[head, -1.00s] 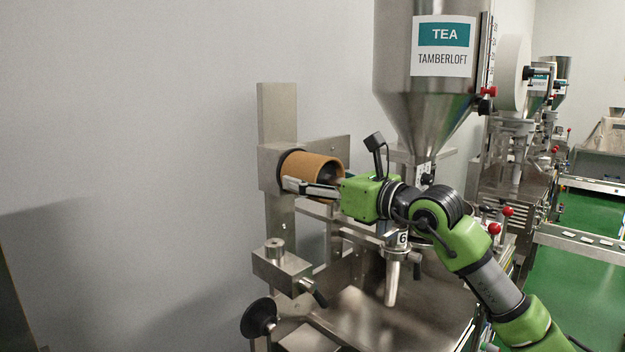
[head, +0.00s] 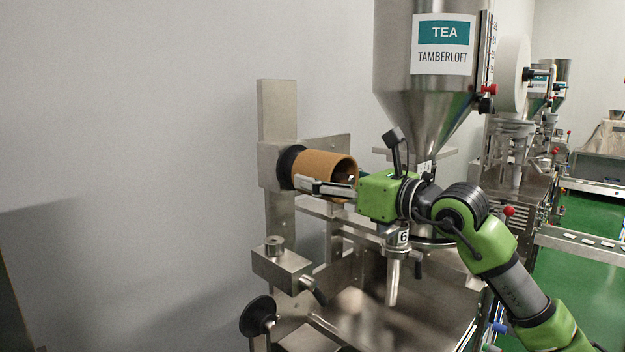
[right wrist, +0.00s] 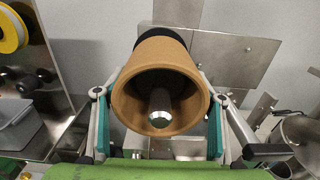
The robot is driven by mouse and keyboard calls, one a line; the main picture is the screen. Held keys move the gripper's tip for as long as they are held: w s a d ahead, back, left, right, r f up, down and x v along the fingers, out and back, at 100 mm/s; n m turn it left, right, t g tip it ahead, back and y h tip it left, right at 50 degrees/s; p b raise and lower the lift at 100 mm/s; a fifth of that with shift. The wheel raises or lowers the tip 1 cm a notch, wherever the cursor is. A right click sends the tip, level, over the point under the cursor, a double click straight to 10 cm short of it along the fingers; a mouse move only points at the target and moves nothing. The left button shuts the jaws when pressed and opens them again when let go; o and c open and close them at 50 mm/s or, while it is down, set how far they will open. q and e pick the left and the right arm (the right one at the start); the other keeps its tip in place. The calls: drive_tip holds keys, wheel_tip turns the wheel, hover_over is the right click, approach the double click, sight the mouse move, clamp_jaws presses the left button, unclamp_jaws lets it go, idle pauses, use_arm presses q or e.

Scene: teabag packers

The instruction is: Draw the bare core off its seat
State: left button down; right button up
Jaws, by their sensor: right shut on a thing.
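The bare core (head: 322,171) is a brown cardboard tube, lying roughly level, its open end toward my right arm. My right gripper (head: 325,188) is shut on it, one finger showing along its near side. In the right wrist view the fingers (right wrist: 158,115) grip the core (right wrist: 150,60) from both sides. The seat (head: 287,166) is a black round hub on a steel block, at the core's far end. A metal spindle end (right wrist: 160,100) shows inside the core. The core still appears to be around it. My left gripper is not in view.
A steel hopper (head: 425,90) marked TEA stands right of the core, behind my right arm. A steel tray (head: 365,305) lies under the arm. Free air lies left of the post (head: 277,110).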

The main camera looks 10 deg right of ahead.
drive_tip(key=b+v, duration=0.7)
drive_tip(key=v, duration=0.7)
drive_tip(key=shift+s+b, duration=0.2)
drive_tip(key=shift+b, duration=0.1)
idle(1.3)
